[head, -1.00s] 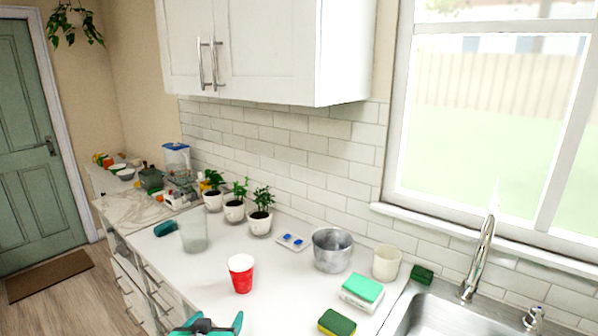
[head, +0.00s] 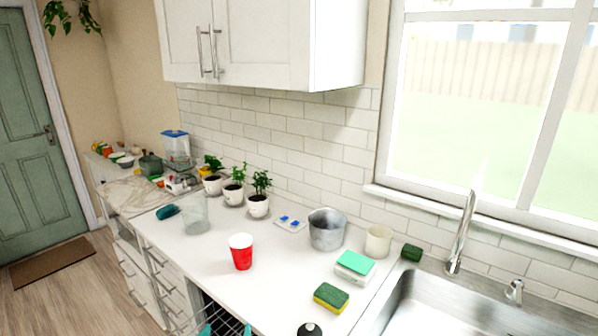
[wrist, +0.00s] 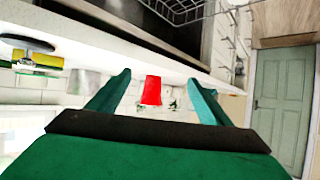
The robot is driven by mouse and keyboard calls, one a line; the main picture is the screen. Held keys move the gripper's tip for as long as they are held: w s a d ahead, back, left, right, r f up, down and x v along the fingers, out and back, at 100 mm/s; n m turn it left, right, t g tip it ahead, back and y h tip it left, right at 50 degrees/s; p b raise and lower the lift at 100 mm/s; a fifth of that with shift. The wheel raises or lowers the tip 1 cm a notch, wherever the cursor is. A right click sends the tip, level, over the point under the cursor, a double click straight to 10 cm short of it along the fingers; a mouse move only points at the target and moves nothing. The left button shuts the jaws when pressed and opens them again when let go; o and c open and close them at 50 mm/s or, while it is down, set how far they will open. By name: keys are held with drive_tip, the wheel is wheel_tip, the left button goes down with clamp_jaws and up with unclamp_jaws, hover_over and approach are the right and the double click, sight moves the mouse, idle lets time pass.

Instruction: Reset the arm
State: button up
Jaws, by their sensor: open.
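My gripper (wrist: 159,78) is open, with two teal fingers spread apart and nothing between them. In the head view only small teal parts of it show at the bottom edge. A red cup with a white rim (head: 242,252) stands upright on the white counter (head: 285,262). The cup also shows in the wrist view (wrist: 152,92), beyond the fingers and apart from them. The wrist picture appears turned over, with the counter edge across its upper part.
A wire rack (head: 222,318) shows below the counter's front edge. A yellow-green sponge (head: 331,297), metal pot (head: 327,230), beige cup (head: 378,241), clear container (head: 195,214) and several potted plants stand on the counter. The sink (head: 440,305) is at right.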

drive_tip(key=s+d+f, duration=0.4)
drive_tip(key=s+f, duration=0.3)
drive_tip(key=s, duration=0.3)
drive_tip(key=s+d+f, duration=0.5)
drive_tip(key=s+f, duration=0.2)
drive_tip(key=s, duration=0.2)
drive_tip(key=s+d+r+t, duration=0.1)
drive_tip(key=s+d, duration=0.2)
drive_tip(key=s, duration=0.4)
drive_tip(key=s+d+r+t, duration=0.1)
drive_tip(key=s+d+r, duration=0.1)
drive_tip(key=s, duration=0.6)
drive_tip(key=s+d+r+h, duration=0.1)
drive_tip(key=s+d+r, duration=0.1)
drive_tip(key=s+d, duration=0.2)
drive_tip(key=s, duration=0.3)
drive_tip(key=shift+s+m+t, duration=0.35)
drive_tip(key=shift+m+t, duration=0.05)
